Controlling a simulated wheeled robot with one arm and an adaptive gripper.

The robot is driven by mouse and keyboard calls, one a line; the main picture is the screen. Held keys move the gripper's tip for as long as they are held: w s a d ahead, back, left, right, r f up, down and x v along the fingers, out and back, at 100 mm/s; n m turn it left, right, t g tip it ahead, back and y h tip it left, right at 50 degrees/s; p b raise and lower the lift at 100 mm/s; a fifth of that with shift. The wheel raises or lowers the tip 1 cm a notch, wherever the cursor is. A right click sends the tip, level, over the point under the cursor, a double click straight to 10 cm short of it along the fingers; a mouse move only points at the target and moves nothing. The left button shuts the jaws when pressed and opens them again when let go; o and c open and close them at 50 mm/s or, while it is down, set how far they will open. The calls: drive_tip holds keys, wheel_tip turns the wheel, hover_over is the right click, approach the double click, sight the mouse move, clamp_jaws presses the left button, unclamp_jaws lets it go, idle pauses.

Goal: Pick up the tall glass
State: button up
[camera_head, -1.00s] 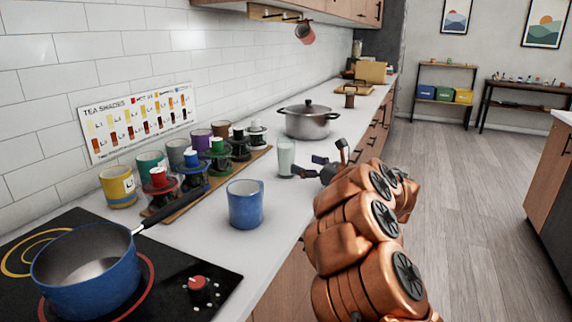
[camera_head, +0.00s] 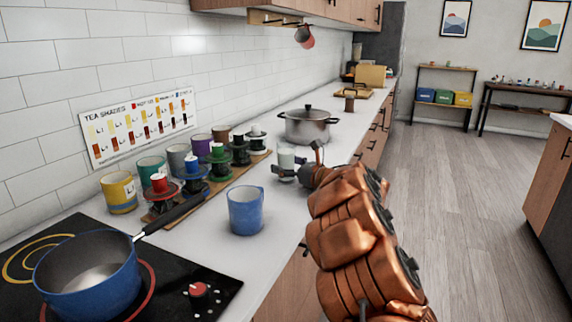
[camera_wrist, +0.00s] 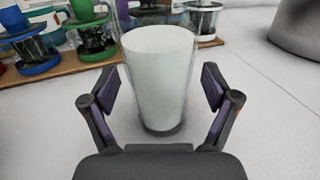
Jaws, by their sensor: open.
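The tall glass (camera_head: 286,159) is a pale, whitish tumbler standing upright on the white counter, in front of the steel pot. In the wrist view the tall glass (camera_wrist: 158,80) is centred ahead, wider at its rim than at its base. My gripper (camera_head: 296,168) is at the glass, low over the counter. In the wrist view my gripper (camera_wrist: 160,90) is open, with one finger on each side of the glass. A gap shows between the glass and each finger. In the head view the gripper hides part of the glass's lower half.
A blue mug (camera_head: 246,210) stands nearer on the counter. A wooden board (camera_head: 222,184) with several colourful spool-like stands runs behind the glass, with several mugs along the wall. The steel pot (camera_head: 307,125) is just beyond. A blue saucepan (camera_head: 88,268) sits on the cooktop.

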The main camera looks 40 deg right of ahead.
drive_tip(key=shift+c, duration=0.4)
drive_tip(key=c, duration=1.3)
drive_tip(key=shift+c, duration=0.2)
drive_tip(key=shift+r, duration=0.25)
